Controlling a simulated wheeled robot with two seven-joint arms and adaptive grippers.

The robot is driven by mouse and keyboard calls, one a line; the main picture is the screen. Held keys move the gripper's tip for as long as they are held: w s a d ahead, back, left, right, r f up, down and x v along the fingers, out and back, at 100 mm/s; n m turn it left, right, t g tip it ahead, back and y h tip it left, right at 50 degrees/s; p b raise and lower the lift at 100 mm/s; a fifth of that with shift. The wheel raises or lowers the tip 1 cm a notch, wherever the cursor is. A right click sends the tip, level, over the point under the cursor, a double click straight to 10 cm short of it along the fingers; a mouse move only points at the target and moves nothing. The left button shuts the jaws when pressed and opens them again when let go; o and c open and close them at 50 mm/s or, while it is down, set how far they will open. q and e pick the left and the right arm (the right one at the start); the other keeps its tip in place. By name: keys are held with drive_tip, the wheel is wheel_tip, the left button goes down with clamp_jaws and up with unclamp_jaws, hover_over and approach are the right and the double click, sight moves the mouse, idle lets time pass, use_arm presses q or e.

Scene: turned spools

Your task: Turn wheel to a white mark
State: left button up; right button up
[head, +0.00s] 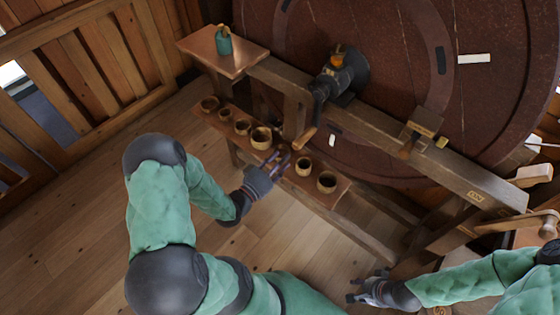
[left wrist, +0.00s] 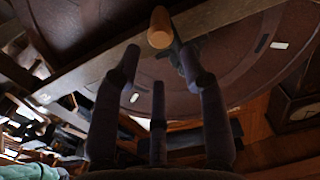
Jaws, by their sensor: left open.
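The large reddish-brown wheel (head: 410,110) stands at the back right. One white mark (head: 474,58) is on its upper right face and another small white mark (head: 332,140) is low on it. Both marks show in the left wrist view, one on the right (left wrist: 278,45) and one at centre left (left wrist: 134,98). A dark crank at the wheel ends in a wooden handle (head: 306,137). My left gripper (head: 277,161) is open, just below left of the handle. In the left wrist view the handle's end (left wrist: 160,30) is ahead of the spread fingers, apparently apart. My right gripper (head: 368,287) is low and empty.
A wooden beam (head: 385,124) crosses in front of the wheel. A low shelf (head: 335,194) below it holds several turned wooden cups. A teal weight (head: 224,40) stands on a small board at upper left. The floor at left is clear.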

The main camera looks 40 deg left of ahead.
sight(303, 139)
use_arm(q)
drive_tip(key=shift+w+d+b, duration=0.15)
drive_tip(key=shift+w+b, duration=0.05)
drive_tip(key=shift+w, duration=1.8)
drive_tip(key=shift+w+d+b, duration=0.15)
drive_tip(key=shift+w, duration=1.9)
drive_tip(key=shift+w+d+b, duration=0.15)
drive_tip(key=shift+w+b, duration=0.05)
drive_tip(key=shift+w, duration=1.8)
drive_tip(key=a+r+m+b, duration=0.2)
drive_tip(key=a+m+b, duration=0.2)
drive_tip(key=a+m, duration=0.2)
drive_tip(key=shift+w+a+r+m+b, duration=0.15)
drive_tip(key=shift+w+a+m+b, duration=0.2)
drive_tip(key=shift+a, duration=0.8)
drive_tip(key=shift+s, duration=0.15)
drive_tip(key=s+p, duration=0.1)
drive_tip(key=s, duration=1)
drive_tip(key=shift+a, duration=0.45)
